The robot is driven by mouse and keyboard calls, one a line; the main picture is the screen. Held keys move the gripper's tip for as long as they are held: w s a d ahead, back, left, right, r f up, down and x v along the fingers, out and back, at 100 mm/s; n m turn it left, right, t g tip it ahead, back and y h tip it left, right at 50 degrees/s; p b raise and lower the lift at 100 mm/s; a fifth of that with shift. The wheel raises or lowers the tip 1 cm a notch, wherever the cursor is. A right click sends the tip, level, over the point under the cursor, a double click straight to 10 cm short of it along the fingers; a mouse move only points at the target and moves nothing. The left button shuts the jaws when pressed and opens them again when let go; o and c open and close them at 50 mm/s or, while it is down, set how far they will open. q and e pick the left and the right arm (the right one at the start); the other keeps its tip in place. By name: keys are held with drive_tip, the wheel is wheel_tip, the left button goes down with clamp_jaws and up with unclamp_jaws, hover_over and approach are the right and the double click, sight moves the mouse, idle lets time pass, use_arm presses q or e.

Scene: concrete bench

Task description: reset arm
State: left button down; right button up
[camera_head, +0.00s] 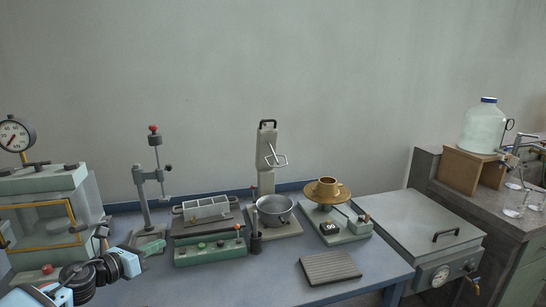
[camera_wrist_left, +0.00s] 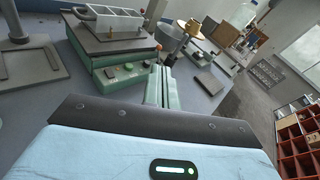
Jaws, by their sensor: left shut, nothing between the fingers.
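My left gripper (camera_head: 143,249) comes in at the lower left of the head view, above the front left part of the blue bench (camera_head: 225,286). Its green fingers are shut with nothing between them. In the left wrist view the shut fingers (camera_wrist_left: 158,84) point away from the camera, in front of the green control box (camera_wrist_left: 124,74). That control box also shows in the head view (camera_head: 210,250), to the right of the gripper. My right gripper is in neither view.
A gauge apparatus (camera_head: 45,215) stands at the left, near my arm. A stand (camera_head: 149,195), a metal bowl (camera_head: 275,209), a gold cup (camera_head: 327,188) on a scale and a ribbed grey plate (camera_head: 330,267) follow rightward. The bench's front middle is clear.

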use_arm(q)
drive_tip(key=s+d+f+n+y, duration=0.1)
drive_tip(key=s+d+f+n, duration=0.5)
drive_tip(key=s+f+n, duration=0.35)
drive_tip(key=s+d+f+n+y, duration=0.1)
drive_tip(key=s+d+f+n, duration=0.6)
drive_tip(key=s+f+n, duration=0.25)
drive_tip(key=s+f+n+g+y, duration=0.1)
drive_tip(key=s+f+n, duration=0.2)
drive_tip(key=s+n, duration=0.3)
drive_tip(key=s+a+f+n+g+y, duration=0.1)
drive_tip(key=s+f+n, duration=0.3)
drive_tip(key=s, duration=0.9)
drive_tip(key=s+f+n+g+y, duration=0.2)
drive_tip(key=s+f+n+g, duration=0.1)
drive_tip(key=s+n, duration=0.5)
drive_tip(key=shift+s+a+f+n+y+p, duration=0.3)
drive_tip(key=shift+s+a+n+p, duration=0.1)
drive_tip(key=shift+s, duration=0.75)
